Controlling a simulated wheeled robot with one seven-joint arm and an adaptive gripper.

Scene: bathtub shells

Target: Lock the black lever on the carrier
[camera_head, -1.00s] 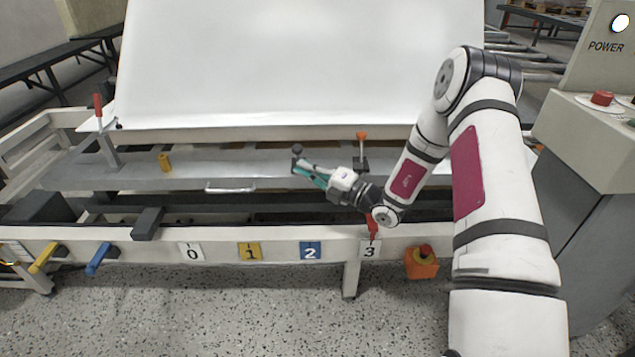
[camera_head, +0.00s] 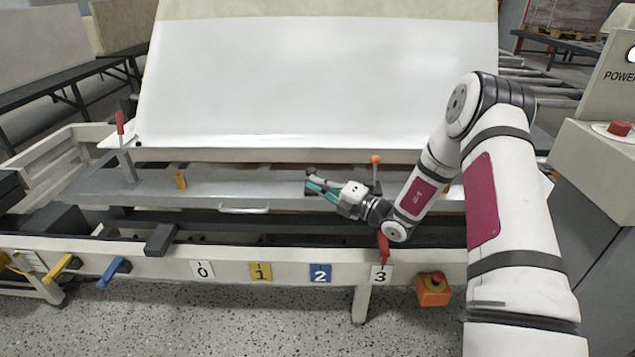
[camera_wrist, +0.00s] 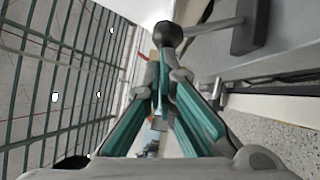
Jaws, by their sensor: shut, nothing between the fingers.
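The carrier (camera_head: 235,187) is a long grey metal plate with a silver handle (camera_head: 243,208) on its front edge. The black lever (camera_head: 311,172) has a round knob that shows just above my fingertips. In the wrist view the lever's black knob (camera_wrist: 168,34) is at the fingertips, with a rod running right to a dark block. My gripper (camera_head: 308,184) has teal fingers, and in the wrist view they (camera_wrist: 162,75) come together with nothing held between them. The fingertips are at or very close to the knob; I cannot tell whether they touch.
An orange-knobbed lever (camera_head: 376,160) stands right of my gripper. A white shell (camera_head: 320,90) stands behind. A control cabinet (camera_head: 595,170) is at right. An orange stop box (camera_head: 433,289) hangs in front.

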